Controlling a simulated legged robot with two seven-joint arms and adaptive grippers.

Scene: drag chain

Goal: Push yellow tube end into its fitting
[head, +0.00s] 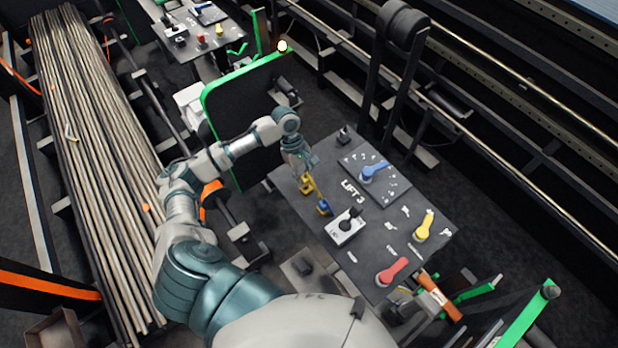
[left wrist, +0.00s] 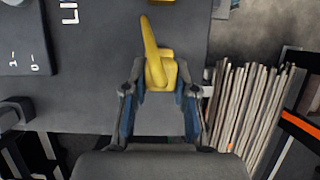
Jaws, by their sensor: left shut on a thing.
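My left gripper (head: 304,168) reaches down over the near left edge of the dark "LIFT 3" panel (head: 290,187). In the left wrist view its two fingers (left wrist: 160,92) are shut on a yellow piece (left wrist: 161,72), with a slim yellow tube-like length (left wrist: 149,38) slanting away from it over the panel. I cannot make out a fitting, or whether the yellow end is seated in one. My right gripper is out of view.
A black green-edged plate (head: 238,125) stands behind my forearm. A long bundle of rods (head: 95,150) lies at left.

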